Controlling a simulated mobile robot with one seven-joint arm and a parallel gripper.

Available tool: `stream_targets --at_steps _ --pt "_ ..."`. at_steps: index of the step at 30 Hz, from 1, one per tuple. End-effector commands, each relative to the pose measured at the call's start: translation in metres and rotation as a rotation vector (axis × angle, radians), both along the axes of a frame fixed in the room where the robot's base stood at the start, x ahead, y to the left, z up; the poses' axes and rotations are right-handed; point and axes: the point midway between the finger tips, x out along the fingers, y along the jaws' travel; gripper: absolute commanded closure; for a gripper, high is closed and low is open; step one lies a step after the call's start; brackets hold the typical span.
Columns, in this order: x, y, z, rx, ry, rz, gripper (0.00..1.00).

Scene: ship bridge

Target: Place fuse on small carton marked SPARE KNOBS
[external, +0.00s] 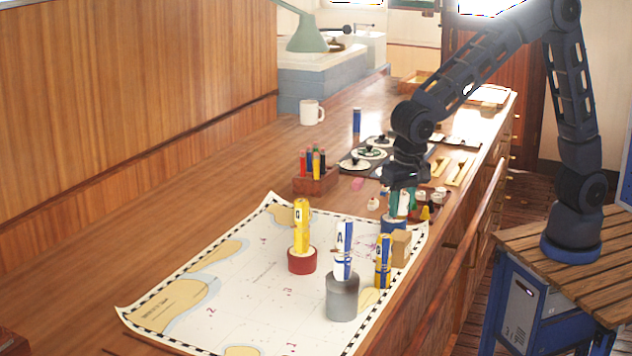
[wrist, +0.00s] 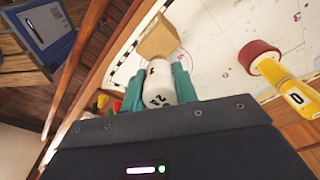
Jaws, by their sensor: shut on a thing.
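My gripper (external: 403,203) is shut on a white cylindrical piece with black markings, which I take to be the fuse (wrist: 158,86). In the wrist view it sits between the two green fingers. In the external view the fingers partly hide it, and it is above the chart's right edge. A small plain tan box, likely the carton (external: 401,249), stands just below and in front of my gripper. It also shows beyond the fuse in the wrist view (wrist: 158,37). No lettering is readable on it. I cannot tell whether fuse and carton touch.
A blue round base (external: 393,227) is close under my gripper. Yellow piece on red base (external: 302,240), white-blue piece on grey base (external: 342,270) and another yellow-blue piece (external: 383,262) stand nearby on the chart (external: 220,300). A pen block (external: 316,180) is behind.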

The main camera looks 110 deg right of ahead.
Motion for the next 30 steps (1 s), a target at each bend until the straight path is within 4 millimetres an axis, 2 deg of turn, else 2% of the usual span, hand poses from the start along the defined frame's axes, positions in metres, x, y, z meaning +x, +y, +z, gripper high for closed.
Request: stream_targets --at_steps 11,23,24,27,30 --pt "0.0 0.0 -0.04 0.001 0.002 -0.001 0.94" --pt "0.0 0.0 -0.045 0.001 0.0 0.0 0.94" --pt "0.0 0.0 -0.046 0.001 0.0 0.0 0.67" --pt "0.0 0.0 -0.045 0.001 0.0 0.0 0.49" --pt "0.0 0.0 -0.045 0.001 0.0 0.0 0.49"
